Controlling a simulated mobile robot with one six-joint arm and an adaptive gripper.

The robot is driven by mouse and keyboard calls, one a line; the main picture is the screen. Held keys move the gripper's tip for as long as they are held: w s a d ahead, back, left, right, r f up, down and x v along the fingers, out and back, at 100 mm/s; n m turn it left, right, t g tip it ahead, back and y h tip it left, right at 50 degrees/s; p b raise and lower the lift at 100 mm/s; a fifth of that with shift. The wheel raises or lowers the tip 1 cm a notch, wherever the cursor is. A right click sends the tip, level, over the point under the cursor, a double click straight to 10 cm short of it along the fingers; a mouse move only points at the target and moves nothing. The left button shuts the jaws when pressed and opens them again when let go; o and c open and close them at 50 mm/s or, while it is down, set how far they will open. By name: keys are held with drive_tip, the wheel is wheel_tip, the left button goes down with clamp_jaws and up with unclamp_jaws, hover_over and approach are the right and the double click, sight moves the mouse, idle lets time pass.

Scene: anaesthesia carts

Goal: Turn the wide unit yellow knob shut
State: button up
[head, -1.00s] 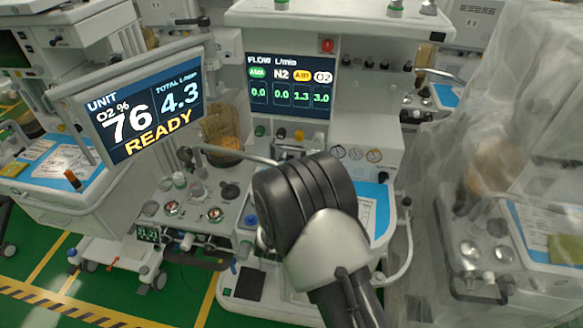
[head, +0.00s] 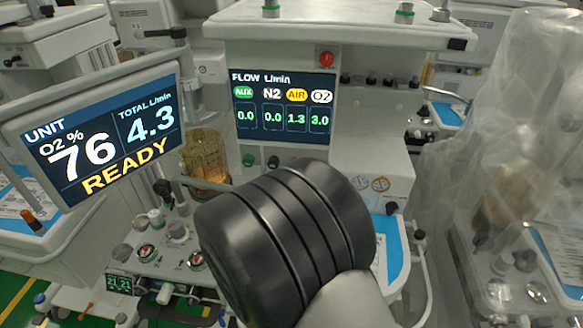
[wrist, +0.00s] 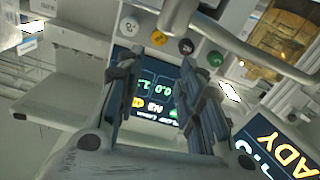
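The wide unit's yellow knob (wrist: 158,38) shows in the wrist view, in a row of knobs beside the flow screen; that view is roughly upside down. A black knob (wrist: 186,46) and a green knob (wrist: 215,58) sit to its right, a pale one (wrist: 130,27) to its left. My gripper (wrist: 165,64) is open and empty, fingers either side of the flow screen in the picture, short of the yellow knob and apart from it. In the head view my arm hides the yellow knob and the gripper. The flow screen (head: 284,104) reads AIR 1.3 and O2 3.0.
A tilted monitor (head: 100,140) reading READY stands at left. A glass canister (head: 205,158) is beside the knobs. A plastic-draped cart (head: 510,150) stands at right.

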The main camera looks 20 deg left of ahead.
drive_tip(key=b+x, duration=0.3)
drive_tip(key=x, duration=1.3)
drive_tip(key=shift+w+r, duration=0.1)
drive_tip(key=shift+w, duration=0.3)
drive_tip(key=shift+c, duration=0.4)
drive_tip(key=c, duration=0.7)
